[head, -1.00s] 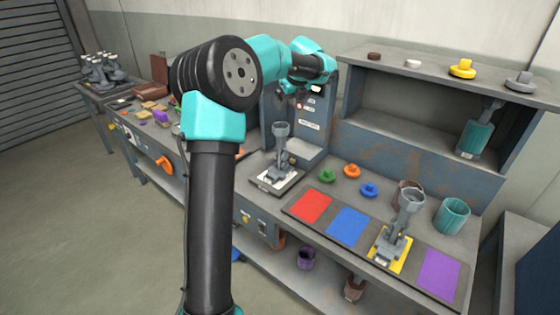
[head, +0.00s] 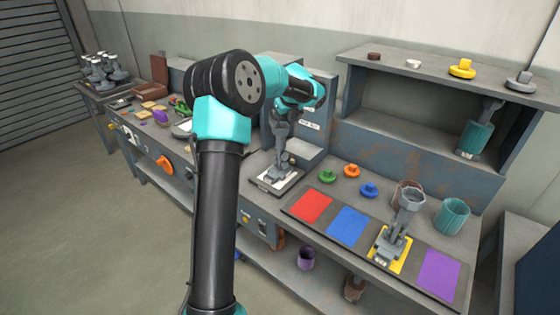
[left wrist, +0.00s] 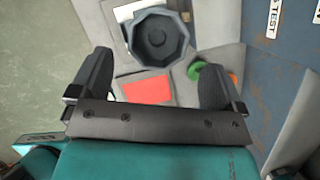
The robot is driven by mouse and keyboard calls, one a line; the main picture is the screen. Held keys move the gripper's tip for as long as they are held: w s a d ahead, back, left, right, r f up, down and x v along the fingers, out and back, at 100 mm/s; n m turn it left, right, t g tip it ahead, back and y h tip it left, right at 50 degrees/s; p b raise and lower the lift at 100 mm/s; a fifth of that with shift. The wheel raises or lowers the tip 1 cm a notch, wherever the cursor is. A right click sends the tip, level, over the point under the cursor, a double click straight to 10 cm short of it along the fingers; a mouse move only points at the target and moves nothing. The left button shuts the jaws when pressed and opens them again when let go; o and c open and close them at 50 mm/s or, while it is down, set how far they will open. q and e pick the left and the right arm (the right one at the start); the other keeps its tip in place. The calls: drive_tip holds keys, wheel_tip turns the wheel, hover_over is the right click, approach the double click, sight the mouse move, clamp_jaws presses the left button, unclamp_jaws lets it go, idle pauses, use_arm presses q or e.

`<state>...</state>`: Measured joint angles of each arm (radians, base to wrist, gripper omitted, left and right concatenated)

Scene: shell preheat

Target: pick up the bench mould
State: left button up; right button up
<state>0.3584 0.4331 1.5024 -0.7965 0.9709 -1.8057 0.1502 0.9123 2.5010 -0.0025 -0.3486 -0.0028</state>
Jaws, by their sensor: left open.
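A grey mould with a wide cup on a jointed stem (head: 281,166) stands upright on a white-topped plate on the bench, and I take it as the bench mould. In the left wrist view its dark eight-sided cup (left wrist: 157,38) shows from above, ahead of the fingers. My left gripper (head: 285,115) is above it in the head view, partly hidden by its own wrist. In the left wrist view my left gripper (left wrist: 158,82) is open and empty, its fingers apart. Whether a finger touches the cup, I cannot tell. My right gripper is in neither view.
A second grey mould (head: 402,222) stands on a yellow square, beside red (head: 310,206), blue and purple squares. Green (head: 328,176), orange and blue knobs lie behind them. A teal cup (head: 452,216) stands at right. A grey machine (head: 312,128) and a shelf rise behind the bench.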

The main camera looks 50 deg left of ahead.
sight(281, 126)
use_arm(q)
drive_tip(key=x, duration=0.5)
drive_tip(key=shift+s+a, duration=0.1)
drive_tip(key=shift+a, duration=0.2)
drive_tip(key=shift+r, duration=0.1)
clamp_jaws()
idle(0.8)
drive_tip(key=shift+r, duration=0.1)
drive_tip(key=shift+r, duration=1.75)
drive_tip(key=s+d+r, duration=0.1)
drive_tip(key=s+d, duration=0.9)
drive_tip(key=d, duration=0.2)
drive_tip(key=shift+s+r, duration=0.15)
drive_tip(key=shift+s, duration=0.15)
